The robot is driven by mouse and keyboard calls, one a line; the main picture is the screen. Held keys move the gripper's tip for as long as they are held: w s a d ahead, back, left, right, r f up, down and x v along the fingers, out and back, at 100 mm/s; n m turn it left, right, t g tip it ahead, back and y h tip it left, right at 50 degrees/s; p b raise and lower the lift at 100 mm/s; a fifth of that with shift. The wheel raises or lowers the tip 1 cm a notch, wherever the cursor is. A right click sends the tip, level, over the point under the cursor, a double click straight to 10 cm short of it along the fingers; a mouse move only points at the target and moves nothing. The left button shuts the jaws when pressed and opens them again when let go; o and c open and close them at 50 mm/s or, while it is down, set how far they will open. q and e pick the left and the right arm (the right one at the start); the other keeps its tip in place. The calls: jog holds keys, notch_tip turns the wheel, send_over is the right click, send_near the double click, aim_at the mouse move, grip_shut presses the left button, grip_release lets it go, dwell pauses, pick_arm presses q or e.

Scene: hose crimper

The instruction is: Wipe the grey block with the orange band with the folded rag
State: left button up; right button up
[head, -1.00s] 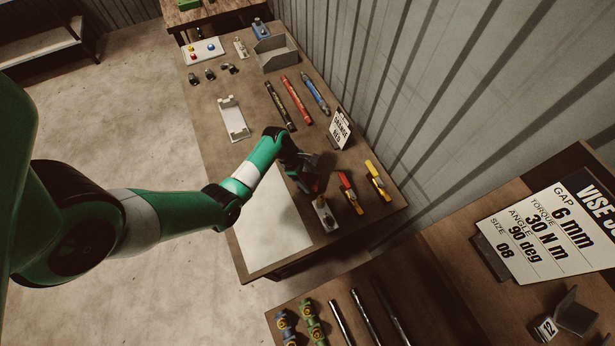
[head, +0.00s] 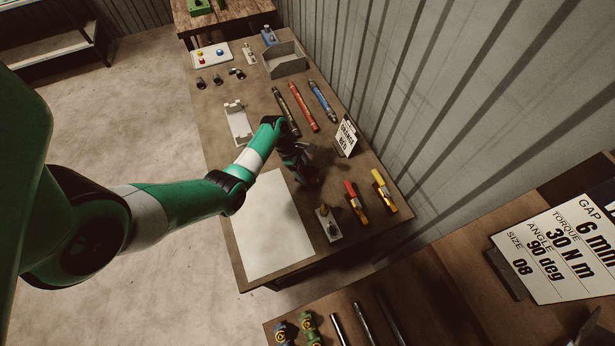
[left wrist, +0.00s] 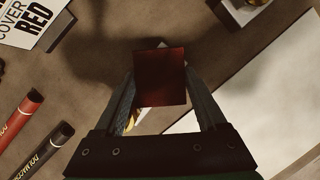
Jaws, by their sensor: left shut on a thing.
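I cannot pick out the grey block with the orange band for certain in either view.
A white sheet (head: 268,230) covers the near left of the bench.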

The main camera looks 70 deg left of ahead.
aim_at(309, 180)
pick_arm(q)
jog(key=shift+r+p, duration=0.15)
jog(key=shift+p, duration=0.2)
jog(key=shift+d, duration=0.35)
jog(key=shift+d+p, duration=0.8)
jog(key=shift+p, duration=0.15)
jog(key=shift+w+d, duration=0.1)
jog(key=shift+d, duration=0.2)
jog(key=shift+d+f, duration=0.1)
jog(key=shift+f, duration=0.15)
jog(key=shift+d+r+p, duration=0.2)
jog(key=shift+d+p, duration=0.25)
jog(key=shift+p, duration=0.2)
jog(key=shift+d+p, duration=0.6)
jog(key=shift+d, duration=0.3)
jog(key=shift+w+d+f, duration=0.1)
jog(key=shift+d, duration=0.1)
